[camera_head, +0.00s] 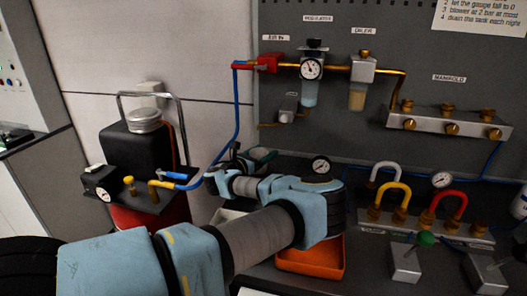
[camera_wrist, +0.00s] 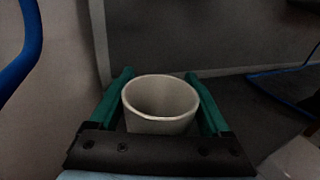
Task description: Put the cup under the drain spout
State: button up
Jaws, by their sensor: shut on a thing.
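A pale, open-topped cup (camera_wrist: 160,122) stands upright between the green fingers of my gripper (camera_wrist: 160,76) in the wrist view. The fingers lie along both its sides and are shut on it; its inside looks empty. In the head view my gripper (camera_head: 262,156) is in front of the lower grey panel, and the cup is hard to make out there. A thin brass spout (camera_head: 267,125) runs left from a small grey fitting (camera_head: 286,116) on the panel, a little above my gripper. The cup appears below the spout's height; I cannot tell whether it is directly under it.
A black tank unit (camera_head: 135,150) with a metal handle stands at the left. A blue hose (camera_head: 238,110) hangs close to my gripper. An orange tray (camera_head: 312,262) lies below my arm. Colored pipe loops (camera_head: 393,190) and a manifold (camera_head: 450,122) are at the right.

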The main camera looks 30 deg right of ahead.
jog(key=o, duration=1.3)
jog(key=shift+f, duration=0.15)
jog(key=shift+s+a+r, duration=0.1)
jog(key=shift+a+r, duration=0.05)
jog(key=shift+r, duration=0.1)
jog(key=shift+s+a+p, duration=0.15)
jog(key=shift+a+p, duration=0.2)
jog(key=shift+p, duration=0.35)
jog(key=p+v, duration=0.1)
jog(key=v, duration=1)
jog(key=shift+f, duration=0.1)
jog(key=shift+a, duration=0.1)
